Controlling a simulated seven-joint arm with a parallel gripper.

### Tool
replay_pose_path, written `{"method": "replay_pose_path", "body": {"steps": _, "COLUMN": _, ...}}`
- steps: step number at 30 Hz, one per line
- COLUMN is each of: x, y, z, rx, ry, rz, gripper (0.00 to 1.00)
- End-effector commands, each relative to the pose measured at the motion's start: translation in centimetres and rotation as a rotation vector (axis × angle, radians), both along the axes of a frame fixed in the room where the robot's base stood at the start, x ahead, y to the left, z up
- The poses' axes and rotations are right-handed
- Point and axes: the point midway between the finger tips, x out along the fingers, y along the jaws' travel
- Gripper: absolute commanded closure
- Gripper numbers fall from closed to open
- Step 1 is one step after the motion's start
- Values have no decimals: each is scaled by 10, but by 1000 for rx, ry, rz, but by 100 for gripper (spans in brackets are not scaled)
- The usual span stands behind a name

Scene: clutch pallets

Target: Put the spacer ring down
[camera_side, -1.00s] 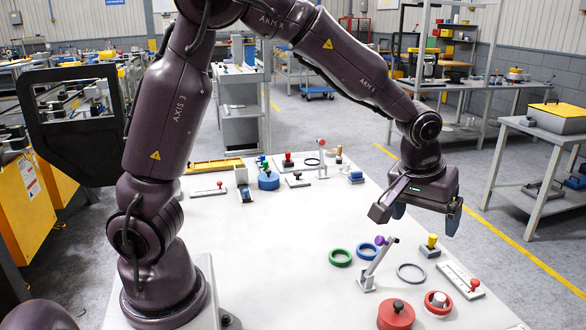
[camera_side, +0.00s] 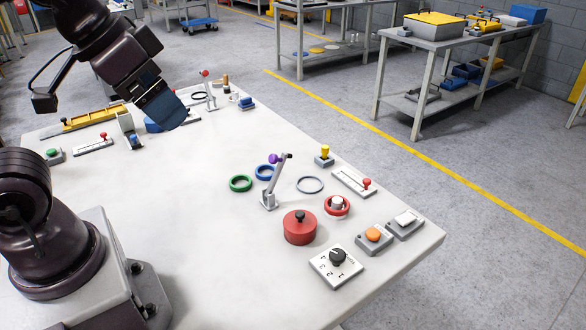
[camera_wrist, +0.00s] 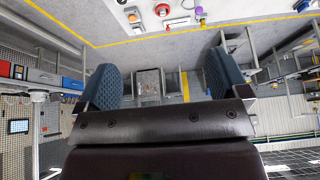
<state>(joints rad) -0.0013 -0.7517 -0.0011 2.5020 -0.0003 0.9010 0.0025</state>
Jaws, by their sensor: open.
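Several flat rings lie on the white table in the side view, and I cannot tell which is the spacer ring. A green ring (camera_side: 241,190) and a blue ring (camera_side: 257,174) lie left of a small grey post with a purple knob (camera_side: 270,195). A thin grey ring (camera_side: 310,192) lies right of that post. My gripper (camera_side: 170,112) is raised over the table's far left part. The wrist view shows its blue fingers (camera_wrist: 162,86) wide apart with nothing between them.
A red lidded pot (camera_side: 300,229), a dial box (camera_side: 335,266) and an orange button box (camera_side: 374,239) stand at the near right. A slider with a red knob (camera_side: 353,182) lies along the right edge.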

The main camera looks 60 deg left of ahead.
Motion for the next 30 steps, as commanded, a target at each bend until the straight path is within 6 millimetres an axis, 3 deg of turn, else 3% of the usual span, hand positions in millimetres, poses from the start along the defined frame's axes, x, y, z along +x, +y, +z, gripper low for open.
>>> {"method": "replay_pose_path", "body": {"steps": 7, "x": 1, "y": -3, "z": -1, "rx": -1, "ry": 8, "rz": -13, "gripper": 7}}
{"method": "replay_pose_path", "body": {"steps": 13, "x": 17, "y": -14, "z": -29, "rx": -13, "ry": 170, "rz": -67, "gripper": 7}}
{"method": "replay_pose_path", "body": {"steps": 23, "x": 106, "y": -33, "z": -89, "rx": -9, "ry": 386, "rz": 14, "gripper": 7}}
{"method": "replay_pose_path", "body": {"steps": 30, "x": 178, "y": -42, "z": -160, "rx": 58, "ry": 414, "rz": 215, "gripper": 7}}
